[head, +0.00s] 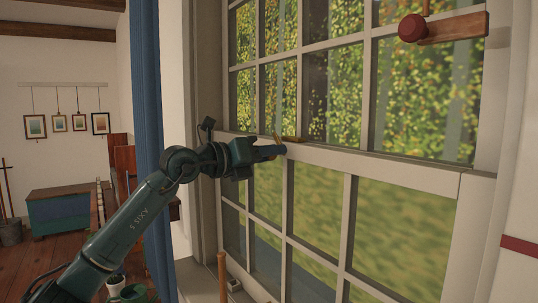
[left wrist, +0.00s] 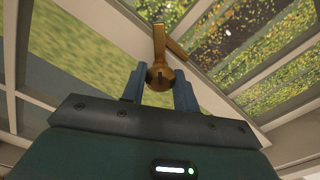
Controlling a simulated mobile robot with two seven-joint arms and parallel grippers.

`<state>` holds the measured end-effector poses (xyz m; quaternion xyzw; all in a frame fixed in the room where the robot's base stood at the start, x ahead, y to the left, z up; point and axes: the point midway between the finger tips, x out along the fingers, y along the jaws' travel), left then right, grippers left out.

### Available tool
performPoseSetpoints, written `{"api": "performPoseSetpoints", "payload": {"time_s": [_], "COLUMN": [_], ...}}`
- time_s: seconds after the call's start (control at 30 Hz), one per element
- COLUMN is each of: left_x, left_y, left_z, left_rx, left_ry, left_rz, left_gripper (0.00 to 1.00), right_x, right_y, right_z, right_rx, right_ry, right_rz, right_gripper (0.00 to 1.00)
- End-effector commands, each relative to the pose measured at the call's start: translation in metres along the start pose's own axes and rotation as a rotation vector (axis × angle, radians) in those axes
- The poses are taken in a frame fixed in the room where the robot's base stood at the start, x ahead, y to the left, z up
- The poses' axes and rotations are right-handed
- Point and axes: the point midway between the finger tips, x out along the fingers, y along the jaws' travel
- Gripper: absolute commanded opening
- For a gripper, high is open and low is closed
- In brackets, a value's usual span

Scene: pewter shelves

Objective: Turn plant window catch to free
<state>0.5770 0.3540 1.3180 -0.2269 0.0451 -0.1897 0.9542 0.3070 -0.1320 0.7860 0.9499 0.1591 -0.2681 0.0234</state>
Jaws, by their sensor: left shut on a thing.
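The window catch (head: 292,139) is a small brass piece on the white middle rail of the tall paned window. In the left wrist view the brass catch (left wrist: 158,45) has a rounded base with a slender lever standing up in the picture, and a flat brass bar runs off to the right on the rail. My left gripper (head: 279,150) reaches the rail from the left. In the left wrist view its two blue fingers (left wrist: 159,84) are on either side of the rounded brass part, shut on it. The fingers partly hide the catch in the head view. My right gripper is not in view.
A blue curtain (head: 147,110) hangs left of the window, behind my left arm. A red knob (head: 412,28) on a wooden bar is at the upper right. A potted plant (head: 116,283) is at the lower left. A blue chest (head: 66,208) stands in the room behind.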

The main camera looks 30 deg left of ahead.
Motion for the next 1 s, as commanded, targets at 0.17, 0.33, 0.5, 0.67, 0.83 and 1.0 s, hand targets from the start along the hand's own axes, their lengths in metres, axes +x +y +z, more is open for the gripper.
{"api": "performPoseSetpoints", "payload": {"time_s": [0.17, 0.33, 0.5, 0.67, 0.83, 1.0], "left_x": [0.0000, 0.0003, 0.0000, 0.0001, 0.0000, -0.0001], "left_y": [-0.0005, -0.0008, -0.0012, -0.0014, -0.0015, -0.0016], "left_z": [0.0004, 0.0000, 0.0009, 0.0008, 0.0008, 0.0009], "left_rx": [-0.169, -0.332, -0.487, -0.617, -0.727, -0.801], "left_ry": [0.000, 0.002, 0.000, 0.000, 0.001, 0.000], "left_rz": [0.000, 0.000, 0.000, 0.000, 0.001, 0.000], "left_gripper": [0.07, 0.07, 0.07, 0.07, 0.07, 0.07], "right_x": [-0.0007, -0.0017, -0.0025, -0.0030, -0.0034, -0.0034], "right_y": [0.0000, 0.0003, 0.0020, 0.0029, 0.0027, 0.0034], "right_z": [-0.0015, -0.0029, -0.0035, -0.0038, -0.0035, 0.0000], "right_rx": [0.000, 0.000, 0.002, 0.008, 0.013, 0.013], "right_ry": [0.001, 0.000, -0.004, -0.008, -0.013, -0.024], "right_rz": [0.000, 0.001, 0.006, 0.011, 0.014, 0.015], "right_gripper": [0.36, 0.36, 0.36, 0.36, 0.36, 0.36]}}
